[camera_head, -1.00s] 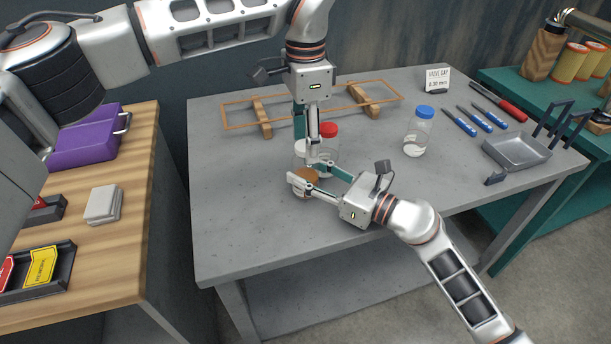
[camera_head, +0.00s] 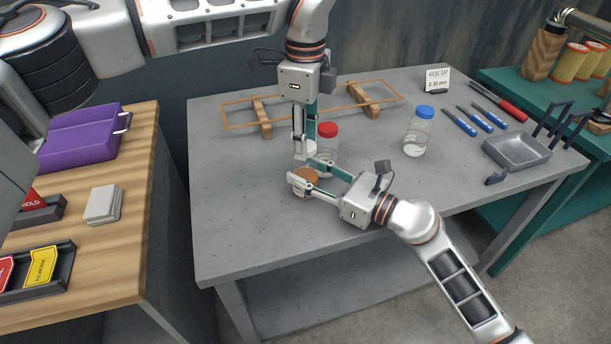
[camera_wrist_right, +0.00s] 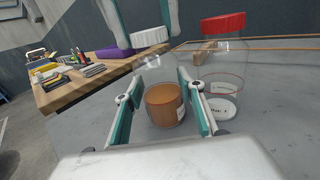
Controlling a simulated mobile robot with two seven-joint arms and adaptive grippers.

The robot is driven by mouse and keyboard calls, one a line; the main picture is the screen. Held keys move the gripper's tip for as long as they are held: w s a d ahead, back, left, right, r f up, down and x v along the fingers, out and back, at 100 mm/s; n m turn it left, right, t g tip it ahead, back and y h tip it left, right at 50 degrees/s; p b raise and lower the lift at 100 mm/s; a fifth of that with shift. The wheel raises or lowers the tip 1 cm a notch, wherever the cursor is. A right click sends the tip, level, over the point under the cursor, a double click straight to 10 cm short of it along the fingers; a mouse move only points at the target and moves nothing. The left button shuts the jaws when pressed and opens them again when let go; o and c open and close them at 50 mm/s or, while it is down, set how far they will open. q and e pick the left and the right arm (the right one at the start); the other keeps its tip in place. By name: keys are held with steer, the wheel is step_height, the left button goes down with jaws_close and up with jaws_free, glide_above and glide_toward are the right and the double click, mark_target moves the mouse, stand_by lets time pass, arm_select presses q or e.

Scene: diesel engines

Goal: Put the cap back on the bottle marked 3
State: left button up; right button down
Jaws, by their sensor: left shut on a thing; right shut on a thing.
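A clear bottle with brown contents (camera_head: 306,183) stands on the grey table, and it also shows in the right wrist view (camera_wrist_right: 165,104). My right gripper (camera_head: 318,186) is shut around its body from the right. My left gripper (camera_head: 305,150) points down from above, shut on a white cap (camera_wrist_right: 150,37). The cap is at the bottle's mouth; I cannot tell whether it is seated. A number on this bottle's label is not readable. A red-capped bottle (camera_wrist_right: 224,75) stands close beside it, partly hidden in the head view.
A blue-capped bottle (camera_head: 418,135) stands further right. A wooden frame (camera_head: 262,117) lies at the back. Screwdrivers (camera_head: 470,118), a metal tray (camera_head: 516,150) and a valve gap card (camera_head: 437,79) are at the right. The table's front left is clear.

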arm_select(q)
steer(key=m, duration=0.5)
steer(key=shift+m, duration=0.3)
steer(key=m, duration=1.3)
steer(key=shift+m, duration=0.4)
steer(key=m, duration=0.5)
steer(key=shift+f, duration=0.1)
steer(key=m, duration=0.3)
steer(key=shift+m, duration=0.4)
steer(key=m, duration=1.5)
steer(key=o, duration=1.3)
steer(key=shift+c, duration=0.2)
